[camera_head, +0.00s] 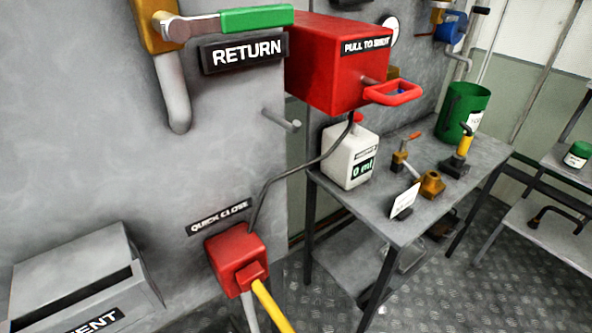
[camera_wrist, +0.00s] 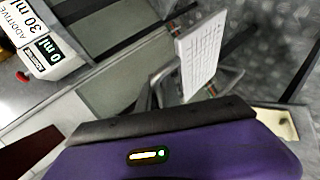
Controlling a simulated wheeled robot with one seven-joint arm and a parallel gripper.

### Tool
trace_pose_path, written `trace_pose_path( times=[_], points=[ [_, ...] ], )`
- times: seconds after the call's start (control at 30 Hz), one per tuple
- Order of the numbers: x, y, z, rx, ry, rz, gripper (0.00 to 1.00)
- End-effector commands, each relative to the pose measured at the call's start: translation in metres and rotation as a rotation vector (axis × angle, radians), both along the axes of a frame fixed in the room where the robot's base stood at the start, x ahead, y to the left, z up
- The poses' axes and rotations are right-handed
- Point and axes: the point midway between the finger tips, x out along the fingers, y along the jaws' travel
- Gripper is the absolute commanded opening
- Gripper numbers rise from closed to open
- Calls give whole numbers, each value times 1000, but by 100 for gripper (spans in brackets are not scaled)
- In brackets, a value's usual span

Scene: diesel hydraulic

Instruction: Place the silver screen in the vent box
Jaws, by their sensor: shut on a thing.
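The vent box (camera_head: 82,268) is a grey metal box at the lower left of the head view. It has a long dark slot and a black label of which "ENT" shows, cut by the frame edge. The silver screen (camera_wrist: 202,50) is a thin pale panel with a fine grid, near the top middle of the wrist view. My gripper (camera_wrist: 190,90) is shut on its lower end, and the screen sticks out beyond the fingertips, tilted. The fingers are partly hidden by my purple gripper body. Neither the gripper nor the screen shows in the head view.
A red quick-close box (camera_head: 236,262) with a yellow handle is right of the vent box. A red pull box (camera_head: 335,65) and a green-handled return valve (camera_head: 215,22) are above. A metal table (camera_head: 400,225) holds a white bottle (camera_head: 350,157), fittings and a green bucket (camera_head: 463,112).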

Motion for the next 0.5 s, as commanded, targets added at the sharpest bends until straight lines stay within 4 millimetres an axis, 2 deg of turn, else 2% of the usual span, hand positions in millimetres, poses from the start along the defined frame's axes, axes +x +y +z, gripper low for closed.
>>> trace_pose_path(
  times=[0.23, 0.5],
  points=[
    [-2, 5, 3, 5, 0, -140, 0],
    [9, -3, 14, 2, -2, -277, 0]
  ],
)
